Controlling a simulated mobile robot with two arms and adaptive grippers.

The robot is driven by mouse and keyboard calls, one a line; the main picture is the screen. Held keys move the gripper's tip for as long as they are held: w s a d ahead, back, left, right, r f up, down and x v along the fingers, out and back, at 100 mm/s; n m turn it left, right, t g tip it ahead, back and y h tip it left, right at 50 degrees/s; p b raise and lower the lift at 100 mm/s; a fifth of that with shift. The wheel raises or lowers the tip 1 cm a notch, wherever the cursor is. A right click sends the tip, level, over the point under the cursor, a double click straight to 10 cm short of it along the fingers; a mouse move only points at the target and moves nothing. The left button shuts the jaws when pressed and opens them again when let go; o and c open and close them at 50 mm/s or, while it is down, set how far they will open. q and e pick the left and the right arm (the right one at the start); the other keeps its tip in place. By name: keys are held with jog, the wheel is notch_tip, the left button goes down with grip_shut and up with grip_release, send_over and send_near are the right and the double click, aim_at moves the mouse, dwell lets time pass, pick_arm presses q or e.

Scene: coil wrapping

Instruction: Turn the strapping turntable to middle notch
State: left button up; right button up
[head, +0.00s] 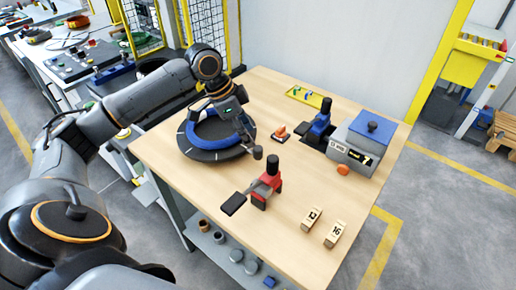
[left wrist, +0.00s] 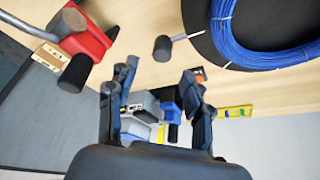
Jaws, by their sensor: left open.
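The strapping turntable (head: 206,154) is a dark round disc at the table's left rear edge, with a blue coil (head: 188,133) on it. A dark knob (head: 257,153) on a thin rod sticks out from its rim; the knob also shows in the left wrist view (left wrist: 162,48), with the coil (left wrist: 262,30) at upper right. My left gripper (head: 244,132) is over the turntable's right side, and its fingers (left wrist: 155,95) are open and empty, apart from the knob. The arm hides part of the disc. My right gripper is not in view.
A red clamp (head: 270,182) with a black handle stands just in front of the knob. A blue clamp (head: 320,124), a grey device (head: 357,146) and a yellow tray (head: 308,97) are at the back right.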

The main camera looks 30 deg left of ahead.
aim_at(257, 148)
pick_arm(q)
jog(key=x, duration=0.8)
jog(key=shift+w+a, duration=0.1)
jog(key=shift+w, duration=0.05)
jog(key=shift+r, duration=0.1)
grip_shut()
